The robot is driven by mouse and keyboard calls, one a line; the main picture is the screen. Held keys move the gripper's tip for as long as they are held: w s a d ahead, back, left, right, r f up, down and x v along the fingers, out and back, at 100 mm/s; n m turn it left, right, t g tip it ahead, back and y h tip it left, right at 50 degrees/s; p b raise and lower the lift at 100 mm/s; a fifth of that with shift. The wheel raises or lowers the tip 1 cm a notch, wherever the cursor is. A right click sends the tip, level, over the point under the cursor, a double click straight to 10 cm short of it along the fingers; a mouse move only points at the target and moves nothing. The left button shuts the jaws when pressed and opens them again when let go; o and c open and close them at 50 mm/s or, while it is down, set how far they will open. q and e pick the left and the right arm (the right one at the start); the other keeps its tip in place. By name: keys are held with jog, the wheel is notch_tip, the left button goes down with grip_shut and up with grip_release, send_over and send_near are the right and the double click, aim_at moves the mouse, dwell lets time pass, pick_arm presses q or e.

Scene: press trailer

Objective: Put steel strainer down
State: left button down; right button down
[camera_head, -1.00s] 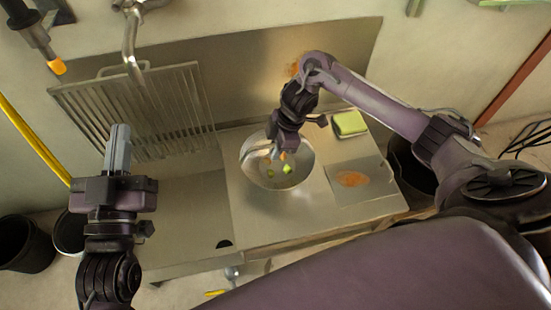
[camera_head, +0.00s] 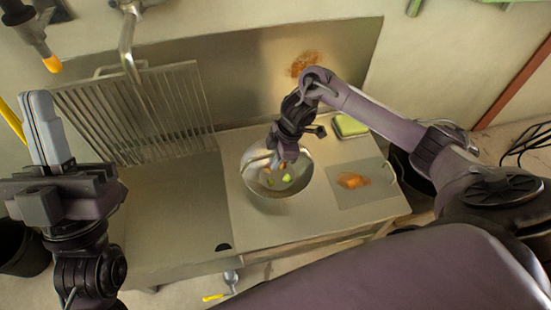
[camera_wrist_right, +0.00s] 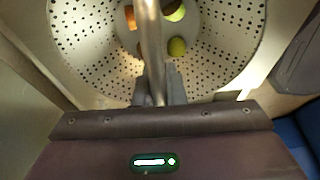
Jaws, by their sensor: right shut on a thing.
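The steel strainer (camera_head: 301,186) is a round perforated bowl at the middle of the metal counter in the head view. It holds orange and green pieces, and the right wrist view shows its holed wall (camera_wrist_right: 222,60). My right gripper (camera_head: 276,164) is over the bowl, shut on the strainer's steel bar-like handle (camera_wrist_right: 150,30), which crosses the bowl in the wrist view. I cannot tell whether the bowl's bottom touches the counter. My left gripper (camera_head: 40,105) is at the far left, away from the strainer, with its fingers together and nothing between them.
The metal counter (camera_head: 245,220) has bare room in front of the bowl.

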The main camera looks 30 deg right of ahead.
jog(key=c, duration=1.9)
grip_release()
jog(key=shift+f, duration=0.15)
jog(key=o, duration=0.4)
